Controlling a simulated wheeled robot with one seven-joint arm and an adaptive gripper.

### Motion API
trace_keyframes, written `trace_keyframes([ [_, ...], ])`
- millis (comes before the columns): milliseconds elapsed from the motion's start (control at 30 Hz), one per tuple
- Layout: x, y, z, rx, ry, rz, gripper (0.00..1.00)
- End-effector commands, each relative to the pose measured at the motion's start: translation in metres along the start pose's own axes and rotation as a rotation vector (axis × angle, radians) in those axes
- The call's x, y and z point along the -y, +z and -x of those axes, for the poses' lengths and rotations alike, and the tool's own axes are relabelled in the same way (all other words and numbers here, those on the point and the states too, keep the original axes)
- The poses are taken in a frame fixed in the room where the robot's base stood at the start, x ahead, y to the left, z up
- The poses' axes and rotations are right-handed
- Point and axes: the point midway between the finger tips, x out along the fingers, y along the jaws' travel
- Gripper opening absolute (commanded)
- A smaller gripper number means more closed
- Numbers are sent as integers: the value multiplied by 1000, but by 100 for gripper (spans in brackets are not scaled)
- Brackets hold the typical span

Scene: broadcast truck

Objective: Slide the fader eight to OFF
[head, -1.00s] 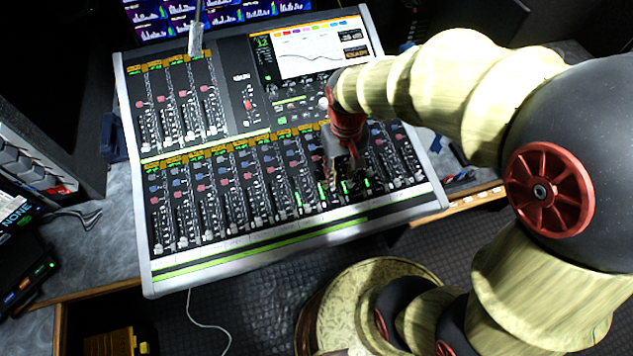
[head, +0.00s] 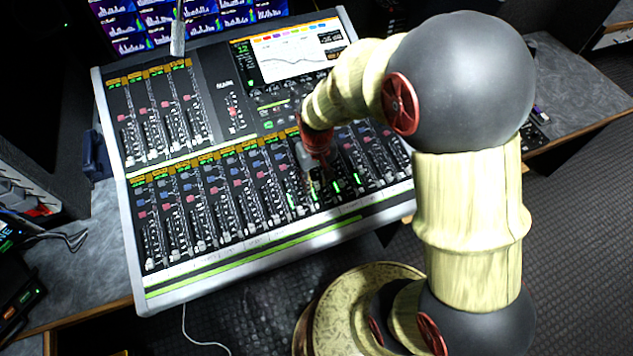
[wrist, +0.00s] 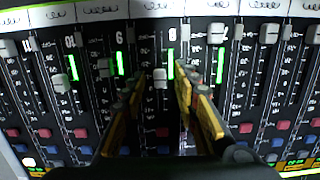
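The mixing console (head: 228,268) has a lower row of faders. In the wrist view the labels are upside down, and the strip marked 8 has a green light bar. The pale cap of fader eight (wrist: 160,78) stands partway along its slot, farther from the label than the cap of fader seven (wrist: 216,33). My gripper (wrist: 161,72) has its two yellow-and-dark fingers on either side of the fader eight cap, with visible gaps. In the head view my gripper (head: 312,172) is low over the lower row, and it hides the cap there.
The neighbouring fader nine cap (wrist: 105,68) and fader ten cap (wrist: 60,80) are close by on the left. The console screen (head: 290,52) is behind my gripper. A grey stick-like object (head: 178,38) stands at the console's back edge.

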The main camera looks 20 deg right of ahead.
Motion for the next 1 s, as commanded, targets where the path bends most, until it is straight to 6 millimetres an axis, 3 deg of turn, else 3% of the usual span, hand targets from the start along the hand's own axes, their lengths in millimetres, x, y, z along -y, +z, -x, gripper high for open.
trace_keyframes([
  [233, 0, 0, 0, -1, 0, 0, 30],
  [767, 0, 0, 0, 0, 0, 0, 0],
  [1000, 0, 0, 0, 0, 0, 0, 0],
])
